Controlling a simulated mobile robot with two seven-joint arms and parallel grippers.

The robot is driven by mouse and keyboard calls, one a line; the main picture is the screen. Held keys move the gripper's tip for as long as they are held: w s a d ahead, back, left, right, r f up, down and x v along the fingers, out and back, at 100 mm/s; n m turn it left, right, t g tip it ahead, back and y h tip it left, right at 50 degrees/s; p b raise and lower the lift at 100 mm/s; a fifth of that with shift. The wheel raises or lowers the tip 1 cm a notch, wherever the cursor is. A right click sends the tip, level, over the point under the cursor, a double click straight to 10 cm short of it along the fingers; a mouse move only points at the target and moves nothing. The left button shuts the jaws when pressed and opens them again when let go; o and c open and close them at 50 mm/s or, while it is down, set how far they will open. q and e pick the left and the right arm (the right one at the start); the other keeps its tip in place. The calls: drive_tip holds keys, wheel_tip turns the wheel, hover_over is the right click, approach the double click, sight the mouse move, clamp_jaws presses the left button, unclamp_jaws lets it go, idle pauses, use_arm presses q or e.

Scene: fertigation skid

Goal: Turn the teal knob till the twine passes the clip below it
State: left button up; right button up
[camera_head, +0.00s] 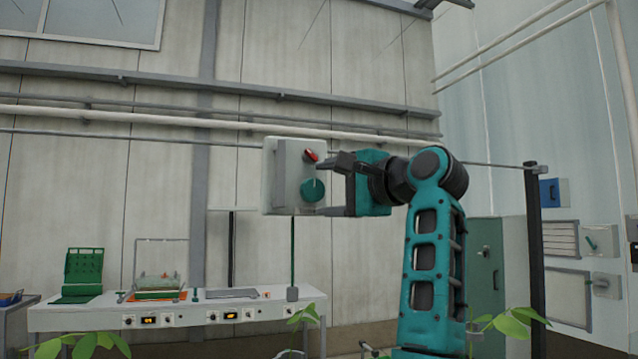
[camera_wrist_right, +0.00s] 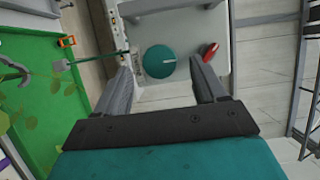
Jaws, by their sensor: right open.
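A thin green line (camera_head: 292,250) runs below the box to a grey block (camera_head: 292,294); I cannot tell if this is the twine. I cannot make out the clip. My left gripper is out of view.
A red switch (camera_head: 311,156) sits above the knob, close to one finger in the wrist view (camera_wrist_right: 210,50). A white bench (camera_head: 180,315) with instruments stands below left. Leafy plants (camera_head: 515,320) rise at the front. A dark post (camera_head: 536,260) stands right of my arm.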

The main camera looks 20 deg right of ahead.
sight(317, 190)
drive_tip(key=shift+x, duration=1.55)
drive_tip(key=c, duration=1.1)
